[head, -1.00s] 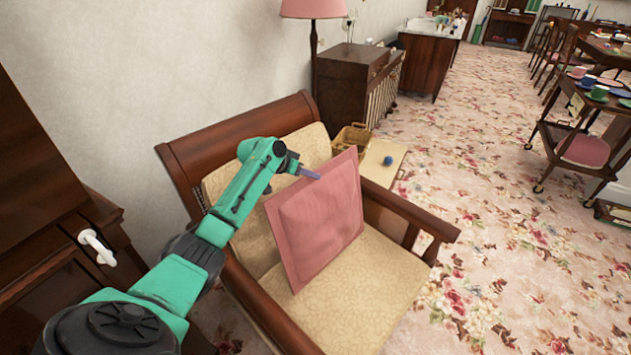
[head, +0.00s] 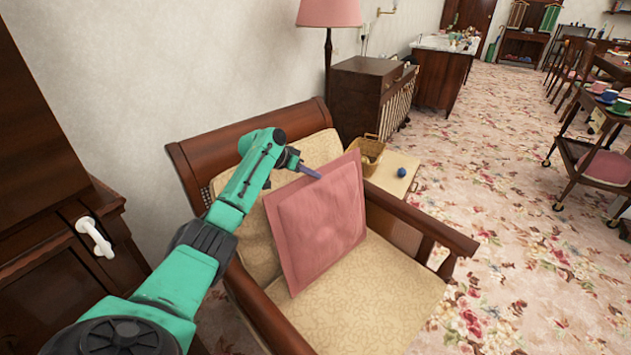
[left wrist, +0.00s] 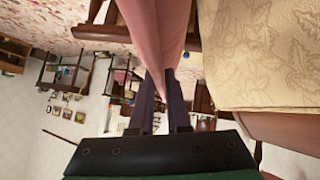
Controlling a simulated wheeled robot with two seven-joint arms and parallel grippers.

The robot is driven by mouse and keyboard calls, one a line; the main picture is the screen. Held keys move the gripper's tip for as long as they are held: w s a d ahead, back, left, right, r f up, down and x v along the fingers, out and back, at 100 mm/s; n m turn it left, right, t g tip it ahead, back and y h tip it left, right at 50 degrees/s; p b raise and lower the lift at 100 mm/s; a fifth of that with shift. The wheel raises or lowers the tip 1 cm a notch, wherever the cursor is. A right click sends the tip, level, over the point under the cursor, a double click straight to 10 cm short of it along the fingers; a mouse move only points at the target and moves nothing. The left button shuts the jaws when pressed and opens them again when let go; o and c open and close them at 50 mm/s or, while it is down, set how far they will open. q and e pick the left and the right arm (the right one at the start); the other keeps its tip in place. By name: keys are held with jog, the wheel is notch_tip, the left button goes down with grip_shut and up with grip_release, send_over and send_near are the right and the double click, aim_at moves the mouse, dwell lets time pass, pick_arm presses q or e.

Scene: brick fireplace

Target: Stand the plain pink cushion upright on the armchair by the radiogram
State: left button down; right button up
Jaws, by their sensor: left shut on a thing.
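The plain pink cushion (head: 318,225) stands on edge, leaning a little, on the cream seat (head: 375,300) of the wooden armchair (head: 195,160). Its lower edge appears to touch the seat. My left gripper (head: 309,171) is shut on the cushion's upper edge. In the left wrist view, the two dark fingers (left wrist: 163,90) pinch the pink cushion (left wrist: 155,30). The cream backrest (head: 320,147) is behind the cushion, partly hidden by it and my arm. The radiogram (head: 367,98) stands beyond the armchair against the wall. My right gripper is not in view.
A wicker basket (head: 368,152) and a low cream-topped table with a dark blue ball (head: 401,172) are just beyond the chair's far armrest (head: 425,225). A pink-shaded lamp (head: 329,14) is behind. A trolley (head: 590,160) stands at right. Carpet between is open.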

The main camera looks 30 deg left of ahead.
pick_arm(q)
jog(key=shift+a+r, duration=0.1)
jog(key=shift+a, duration=0.1)
jog(key=c, duration=0.8)
grip_release()
notch_tip(320, 180, up, 10)
jog(key=p, duration=0.9)
